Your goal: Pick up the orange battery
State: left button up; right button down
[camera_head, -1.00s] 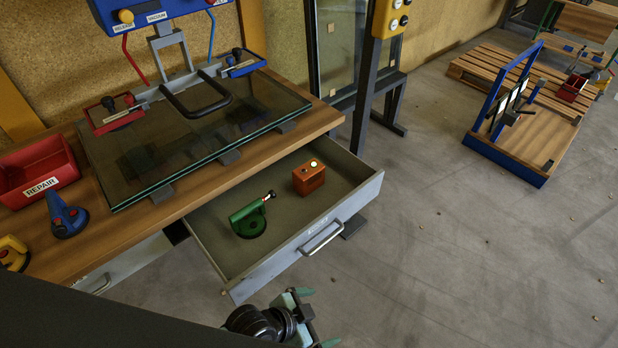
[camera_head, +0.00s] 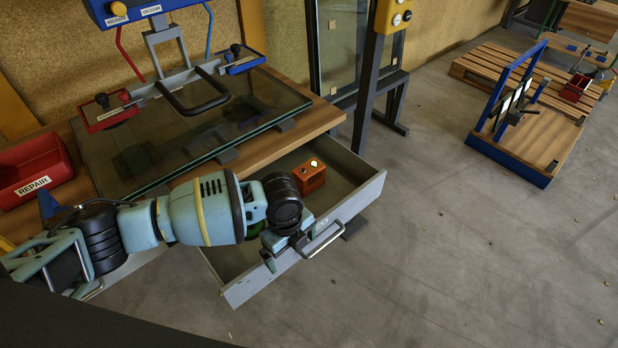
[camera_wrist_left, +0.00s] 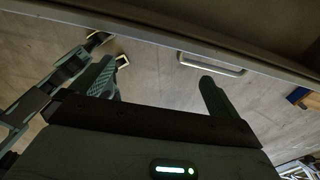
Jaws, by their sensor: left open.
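The orange battery (camera_head: 309,176) is a small orange box with a light round spot on top. It sits in the open drawer (camera_head: 345,205), towards its back right. My left gripper (camera_head: 288,240) is open and empty at the drawer's front panel, near the handle, apart from the battery and on the near side of it. In the left wrist view my two fingers (camera_wrist_left: 160,88) stand wide apart, with the drawer's handle (camera_wrist_left: 212,64) beyond them. The battery does not show in that view. My right gripper is not identifiable in these frames.
A grey post (camera_head: 366,90) stands behind.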

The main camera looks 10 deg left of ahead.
aim_at(310, 176)
jog(key=i, duration=1)
